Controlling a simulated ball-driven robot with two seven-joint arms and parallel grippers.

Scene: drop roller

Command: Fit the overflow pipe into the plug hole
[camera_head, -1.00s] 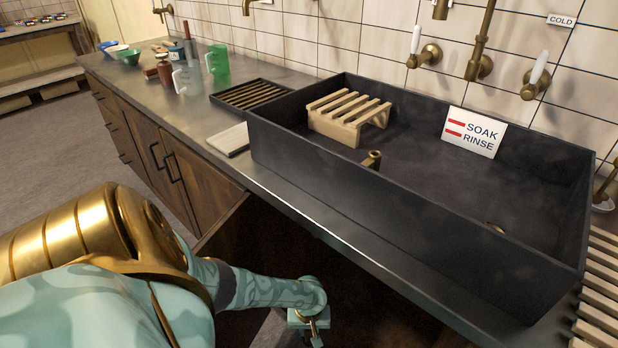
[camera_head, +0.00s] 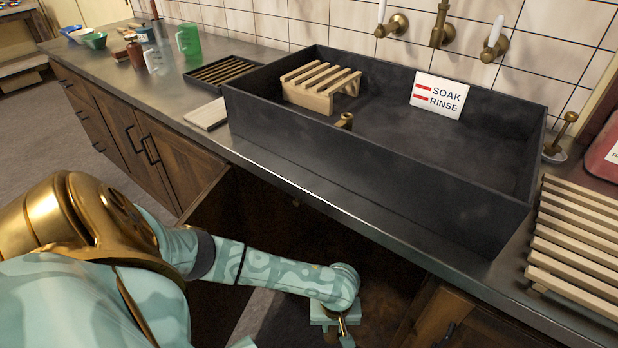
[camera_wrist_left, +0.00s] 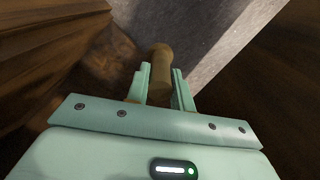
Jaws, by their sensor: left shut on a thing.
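My left gripper (camera_head: 336,318) is low in front of the sink, below the counter's front edge. In the left wrist view it is shut on a brass cylinder (camera_wrist_left: 160,65), which looks like the overflow pipe; its round end shows between the fingers. In the head view only a small brass part of it (camera_head: 343,326) shows. The dark stone sink (camera_head: 370,170) stands on the counter. A short brass stub (camera_head: 344,121) rises inside it, its foot hidden by the front wall. I see no plug hole now. My right gripper is out of view.
A wooden rack (camera_head: 322,75) and a SOAK/RINSE sign (camera_head: 438,95) are in the sink. A slatted board (camera_head: 580,245) lies right of it, near a brass-handled thing (camera_head: 564,130). The counter edge (camera_head: 330,210) and sink front wall stand above my gripper.

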